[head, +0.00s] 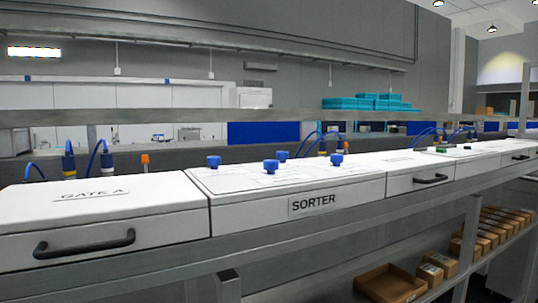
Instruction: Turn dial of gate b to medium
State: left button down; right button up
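No dial that I can read as gate B's is in view. A white cabinet labelled GATE A (150,216) stands at the left with a black handle. The white SORTER unit (340,188) stands in the middle, with several blue knobs (270,167) on its sloped top. To its right is another white cabinet (400,180) with a black handle and a top label too small to read. Farther right, a small green part (441,150) and a dark part (467,147) sit on top of the units. Neither of my grippers is in view.
A grey metal frame (300,232) runs along the front of the units. Several cardboard boxes (480,235) and an open carton (390,284) stand on a low shelf at the right. Teal crates (370,103) are stacked behind. Blue cables (320,140) rise behind the units.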

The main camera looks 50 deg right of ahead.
aim_at(270, 166)
jog(key=k+l+u, duration=0.2)
jog(key=l, duration=0.2)
jog(key=k+l+u, duration=0.15)
jog(key=k+l, duration=0.4)
jog(key=l, duration=0.15)
jog(key=k+l+u, duration=0.1)
jog(key=k+l, duration=0.2)
jog(key=l, duration=0.1)
